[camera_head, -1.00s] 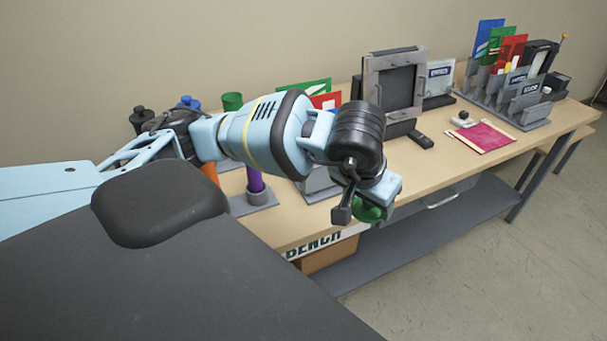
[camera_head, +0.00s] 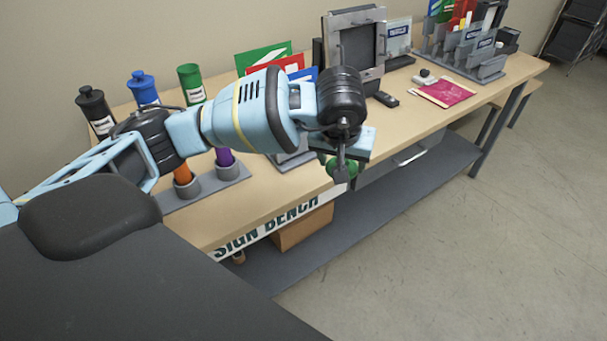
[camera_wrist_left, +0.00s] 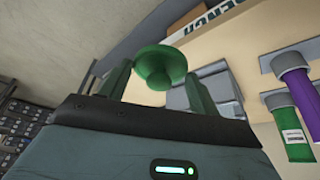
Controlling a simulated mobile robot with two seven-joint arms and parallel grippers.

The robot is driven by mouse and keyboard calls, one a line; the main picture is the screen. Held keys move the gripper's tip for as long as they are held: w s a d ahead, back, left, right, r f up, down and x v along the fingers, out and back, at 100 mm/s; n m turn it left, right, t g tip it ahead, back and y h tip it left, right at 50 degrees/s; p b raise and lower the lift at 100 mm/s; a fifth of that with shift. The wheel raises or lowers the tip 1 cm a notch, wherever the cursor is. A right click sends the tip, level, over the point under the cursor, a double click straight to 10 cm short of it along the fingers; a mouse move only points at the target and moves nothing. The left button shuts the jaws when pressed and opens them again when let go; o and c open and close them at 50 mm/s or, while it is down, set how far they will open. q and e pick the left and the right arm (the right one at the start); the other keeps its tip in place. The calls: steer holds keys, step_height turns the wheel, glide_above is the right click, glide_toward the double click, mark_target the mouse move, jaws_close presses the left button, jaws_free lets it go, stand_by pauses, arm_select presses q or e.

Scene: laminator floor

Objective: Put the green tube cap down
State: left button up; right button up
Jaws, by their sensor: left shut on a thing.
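The green tube cap (camera_head: 351,168) is a round green piece with a knob. It hangs in my left gripper (camera_head: 343,172), beyond the front edge of the bench (camera_head: 245,218) in the head view. In the left wrist view the cap (camera_wrist_left: 158,62) sits between the two fingers of my left gripper (camera_wrist_left: 158,88), which is shut on it. In the head view the arm partly hides the cap. A green tube (camera_head: 191,84) with no cap on its top stands at the back left of the bench. My right gripper is not in view.
Black (camera_head: 94,110) and blue (camera_head: 143,88) capped tubes stand beside the green tube. A grey holder (camera_head: 235,177) is at the front left. Bare bench top shows near the front left.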

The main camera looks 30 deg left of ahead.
arm_select(q)
steer(key=shift+w+f+n+y+b, duration=0.8)
steer(key=shift+w+f+n+b, duration=1.5)
steer(key=shift+w, duration=3.15)
steer(key=shift+m, duration=0.3)
steer(key=s+a+p, duration=0.1)
steer(key=s+a, duration=0.1)
steer(key=a, duration=0.2)
steer(key=s+a+f+p, duration=0.1)
steer(key=s+a, duration=0.1)
steer(key=a, duration=0.2)
steer(key=s+a+p, duration=0.1)
steer(key=s+a, duration=0.1)
steer(key=a, duration=0.3)
steer(key=shift+s+f, duration=0.15)
steer(key=shift+f, duration=0.25)
steer(key=shift+g, duration=0.3)
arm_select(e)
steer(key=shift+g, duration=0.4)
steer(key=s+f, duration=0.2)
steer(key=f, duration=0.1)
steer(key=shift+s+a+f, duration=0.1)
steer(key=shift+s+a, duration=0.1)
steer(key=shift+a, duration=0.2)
